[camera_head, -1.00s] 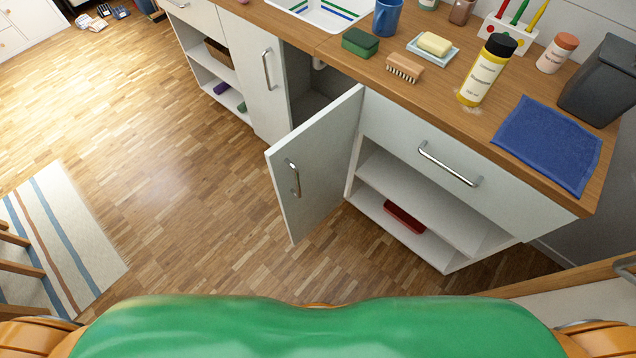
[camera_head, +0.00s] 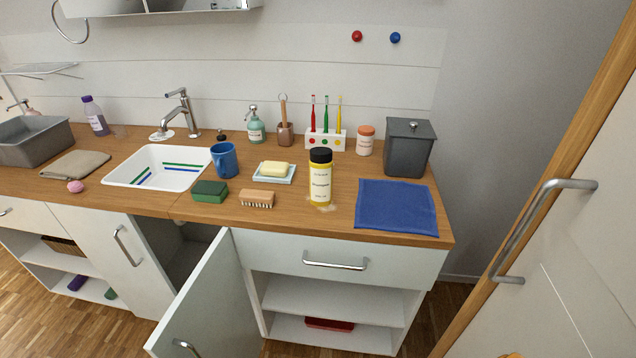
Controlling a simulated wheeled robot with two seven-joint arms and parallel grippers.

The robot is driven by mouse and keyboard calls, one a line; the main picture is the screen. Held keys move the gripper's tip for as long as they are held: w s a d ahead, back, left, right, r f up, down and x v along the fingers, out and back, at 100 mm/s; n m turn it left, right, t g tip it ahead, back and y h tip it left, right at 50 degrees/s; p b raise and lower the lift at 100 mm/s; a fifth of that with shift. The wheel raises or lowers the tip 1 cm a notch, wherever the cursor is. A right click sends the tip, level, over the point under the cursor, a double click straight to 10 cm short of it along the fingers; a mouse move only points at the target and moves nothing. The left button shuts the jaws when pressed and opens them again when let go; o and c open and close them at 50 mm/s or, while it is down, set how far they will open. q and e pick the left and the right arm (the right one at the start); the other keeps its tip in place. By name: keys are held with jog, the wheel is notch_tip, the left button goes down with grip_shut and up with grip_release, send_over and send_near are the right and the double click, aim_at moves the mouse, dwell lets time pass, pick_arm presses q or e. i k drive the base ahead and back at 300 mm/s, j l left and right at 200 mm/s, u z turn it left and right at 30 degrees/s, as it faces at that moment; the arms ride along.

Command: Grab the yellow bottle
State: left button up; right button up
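The yellow bottle (camera_head: 320,179) stands upright on the wooden counter (camera_head: 285,212). It has a black cap and a pale label, and a small light spill lies at its base. It is left of the blue cloth and right of the wooden brush. Nothing hides it. Neither my left nor my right gripper is in the head view.
Close to the bottle are a brush (camera_head: 257,198), a soap dish (camera_head: 275,175), a blue cloth (camera_head: 396,206), a toothbrush holder (camera_head: 326,140) and a grey bin (camera_head: 406,148). A cabinet door (camera_head: 215,300) stands open below. A door with a handle (camera_head: 535,225) is at right.

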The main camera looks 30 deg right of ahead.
aim_at(321, 162)
jog(key=i+l+z, duration=0.1)
jog(key=z, duration=0.35)
jog(key=i+z, duration=0.3)
jog(key=z, duration=0.15)
jog(key=i+z, duration=0.2)
jog(key=z, duration=0.25)
